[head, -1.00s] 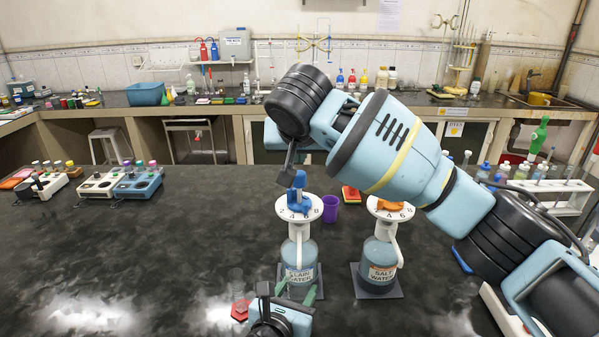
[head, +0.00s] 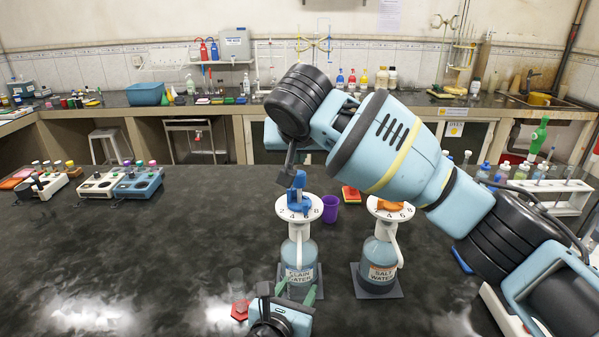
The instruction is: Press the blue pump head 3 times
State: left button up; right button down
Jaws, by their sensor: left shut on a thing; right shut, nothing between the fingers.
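The blue pump head (head: 297,186) stands on the white numbered disc (head: 283,210) of the bottle labelled "PLAIN WATER" (head: 300,255). My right gripper (head: 286,178) is shut and empty, its tip right by the top of the blue pump head; I cannot tell whether they touch. My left gripper (head: 297,293) is low at the front, its green fingers on either side of the lower part of the plain water bottle, shut on it. The bottle stands upright.
The "SALT WATER" bottle (head: 379,262) with an orange pump head (head: 389,205) stands to the right. A purple cup (head: 330,209) is behind, between the bottles.

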aim_at(299, 177)
jog(key=shift+f, duration=0.15)
jog(key=shift+f, duration=0.85)
jog(key=shift+f, duration=1.9)
dwell(1.9)
jog(key=shift+r, duration=0.15)
jog(key=shift+r, duration=2.6)
jog(key=shift+f, duration=0.3)
